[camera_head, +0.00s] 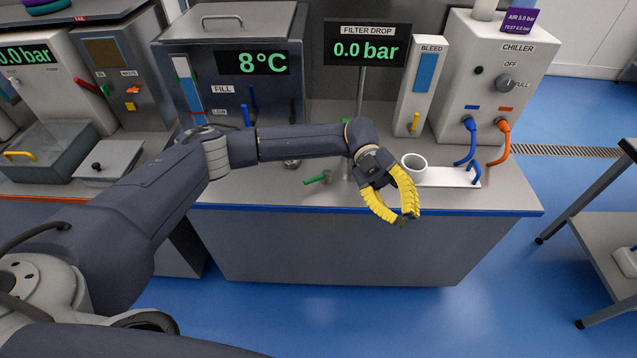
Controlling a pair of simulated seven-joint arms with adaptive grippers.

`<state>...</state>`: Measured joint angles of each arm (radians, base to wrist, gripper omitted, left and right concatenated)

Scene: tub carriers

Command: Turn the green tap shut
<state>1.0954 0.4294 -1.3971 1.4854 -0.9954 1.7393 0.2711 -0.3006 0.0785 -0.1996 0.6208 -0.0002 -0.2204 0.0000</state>
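The green tap handle (318,178) is on the counter's top near its front, left of my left gripper. It lies roughly level, pointing left and slightly down from a small metal fitting. My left gripper (406,219) has yellow ribbed fingers that curve in until their tips come together, with nothing between them. It is over the counter's front edge, right of the tap and apart from it. My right gripper is not in view.
A white cup (413,164) stands on a white tray (447,176) right of my gripper. Behind are the chiller (490,75) with blue and orange hoses, the bleed panel (421,85), and a filter-drop display (366,48) reading 0.0 bar. The counter front near the tap is clear.

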